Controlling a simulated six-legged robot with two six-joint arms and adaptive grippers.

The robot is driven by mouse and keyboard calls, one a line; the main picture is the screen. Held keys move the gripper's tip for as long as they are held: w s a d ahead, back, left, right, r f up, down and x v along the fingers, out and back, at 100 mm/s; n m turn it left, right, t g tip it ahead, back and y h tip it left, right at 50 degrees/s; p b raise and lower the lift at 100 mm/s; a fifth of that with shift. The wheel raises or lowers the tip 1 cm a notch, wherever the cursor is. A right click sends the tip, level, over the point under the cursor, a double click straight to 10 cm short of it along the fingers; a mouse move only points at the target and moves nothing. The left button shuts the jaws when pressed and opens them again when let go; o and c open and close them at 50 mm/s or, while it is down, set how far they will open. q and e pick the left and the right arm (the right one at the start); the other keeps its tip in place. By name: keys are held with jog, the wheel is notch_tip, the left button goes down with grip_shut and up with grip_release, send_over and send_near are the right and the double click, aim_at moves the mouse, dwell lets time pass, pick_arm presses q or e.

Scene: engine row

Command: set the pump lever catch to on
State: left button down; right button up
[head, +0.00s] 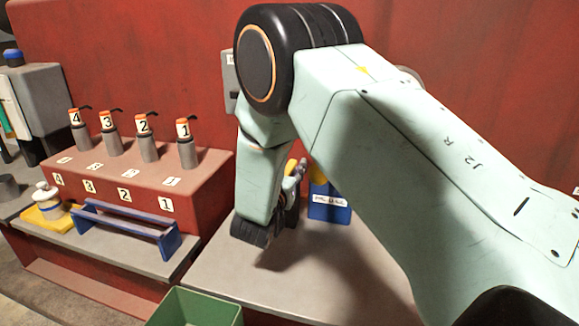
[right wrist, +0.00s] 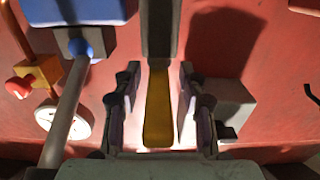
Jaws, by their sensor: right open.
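My right gripper (head: 296,182) reaches down in front of the red wall in the head view, partly hidden by my own arm. In the right wrist view the right gripper (right wrist: 160,75) is open, one finger on each side of a yellow grip (right wrist: 158,110) on a dark grey bar (right wrist: 159,30). The yellow grip looks apart from both fingers. It may belong to the pump lever; I cannot tell its catch or setting for sure. A grey rod (right wrist: 66,115) with a blue ball (right wrist: 78,48) stands to the left. My left gripper is not in view.
A blue labelled box (head: 328,204) stands on the grey bench (head: 325,270) beside the gripper. A red block (head: 130,180) with several numbered injectors, a blue tray (head: 125,225) and a green bin (head: 195,308) are left. A red knob (right wrist: 18,88) shows in the wrist view.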

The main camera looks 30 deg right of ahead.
grip_shut()
dwell(0.6)
